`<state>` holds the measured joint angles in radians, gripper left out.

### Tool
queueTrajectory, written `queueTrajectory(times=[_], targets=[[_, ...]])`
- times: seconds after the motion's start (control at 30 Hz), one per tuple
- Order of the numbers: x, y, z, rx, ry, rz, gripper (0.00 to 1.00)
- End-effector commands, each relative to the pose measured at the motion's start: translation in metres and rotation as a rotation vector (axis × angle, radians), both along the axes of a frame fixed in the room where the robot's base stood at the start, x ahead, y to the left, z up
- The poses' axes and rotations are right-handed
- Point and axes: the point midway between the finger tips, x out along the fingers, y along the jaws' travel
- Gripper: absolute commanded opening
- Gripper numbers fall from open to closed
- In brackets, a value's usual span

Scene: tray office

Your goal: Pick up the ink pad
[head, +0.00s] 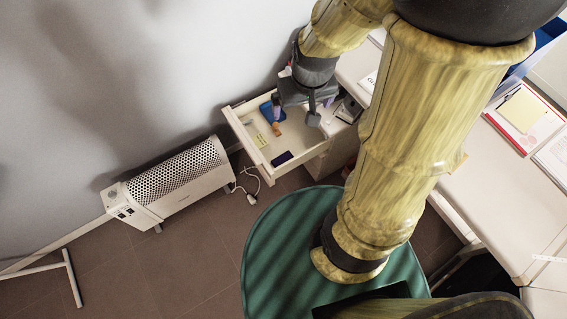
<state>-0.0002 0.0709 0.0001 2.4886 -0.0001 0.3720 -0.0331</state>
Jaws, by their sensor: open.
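An open cream drawer (246,145) holds several small things. A small dark navy flat block (282,158) lies in its front right part, near the front wall; it may be the ink pad, but it is too small to be sure. A blue item (266,110) lies at the back of the drawer, partly hidden by my gripper. My gripper (295,117) is open, pointing down over the back right part of the drawer, apart from the navy block. Whether anything lies between its fingers is hard to see.
A yellow pad (259,140) and a small orange-brown thing (277,129) also lie in the drawer. The desk (429,200) is at the right, with papers and a clipboard (524,118). A white heater (176,180) stands by the wall at the left. Part of the drawer's floor is bare.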

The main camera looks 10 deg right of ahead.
Motion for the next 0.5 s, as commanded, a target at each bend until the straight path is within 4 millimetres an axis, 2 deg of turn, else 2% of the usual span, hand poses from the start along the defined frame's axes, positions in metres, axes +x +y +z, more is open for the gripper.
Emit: queueTrajectory(times=[0.03,0.5], targets=[[0.009,0.0,-0.029,-0.003,0.01,0.012,1.0],[0.087,0.0,-0.184,-0.022,0.092,0.131,1.0]])
